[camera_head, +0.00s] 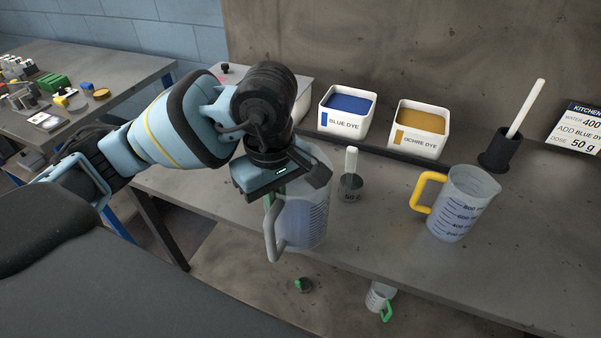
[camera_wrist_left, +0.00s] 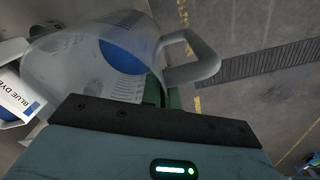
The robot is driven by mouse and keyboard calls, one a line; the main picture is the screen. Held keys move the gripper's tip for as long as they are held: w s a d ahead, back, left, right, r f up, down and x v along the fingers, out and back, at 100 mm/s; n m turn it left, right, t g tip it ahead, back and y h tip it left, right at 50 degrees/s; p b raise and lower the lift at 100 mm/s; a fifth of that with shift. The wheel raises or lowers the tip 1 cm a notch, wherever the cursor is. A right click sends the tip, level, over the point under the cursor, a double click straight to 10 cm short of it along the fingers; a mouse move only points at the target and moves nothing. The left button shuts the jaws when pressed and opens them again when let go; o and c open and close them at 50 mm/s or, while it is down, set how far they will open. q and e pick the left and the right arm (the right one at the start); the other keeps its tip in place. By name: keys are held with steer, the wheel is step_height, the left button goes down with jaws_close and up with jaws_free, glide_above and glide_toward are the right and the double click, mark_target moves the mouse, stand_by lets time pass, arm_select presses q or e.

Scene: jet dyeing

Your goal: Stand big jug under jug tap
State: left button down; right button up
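The big jug (camera_head: 303,215) is translucent with dark scale marks and a grey handle (camera_head: 271,232). It appears upright at the front edge of the bench, and I cannot tell whether its base touches the bench. My left gripper (camera_head: 272,192) points down at the jug's handle side, covering part of its top. In the left wrist view the jug (camera_wrist_left: 85,65) and its looped handle (camera_wrist_left: 208,58) lie right at the green finger pads (camera_wrist_left: 163,97), which look closed on the handle's end. A blue oval shows through the jug; I cannot tell what it is. I cannot identify a jug tap. My right gripper is out of view.
A yellow-handled jug (camera_head: 461,205) stands right. A green-handled jug (camera_head: 380,297) and a green-topped fitting (camera_head: 303,285) are low in front.

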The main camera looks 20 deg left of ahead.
arm_select(q)
steer(key=w+a+f, duration=0.1)
steer(key=w+f, duration=0.1)
steer(key=w, duration=0.3)
steer(key=w+a+f, duration=0.1)
steer(key=w+f, duration=0.1)
steer(key=w, duration=0.4)
steer(key=shift+w+a+f+p, duration=0.25)
steer(key=shift+p, duration=0.05)
steer(key=shift+f, duration=0.1)
steer(key=shift+f, duration=0.1)
steer(key=c, duration=1.7)
jaws_free()
step_height(320, 180, up, 12)
steer(key=shift+r, duration=0.2)
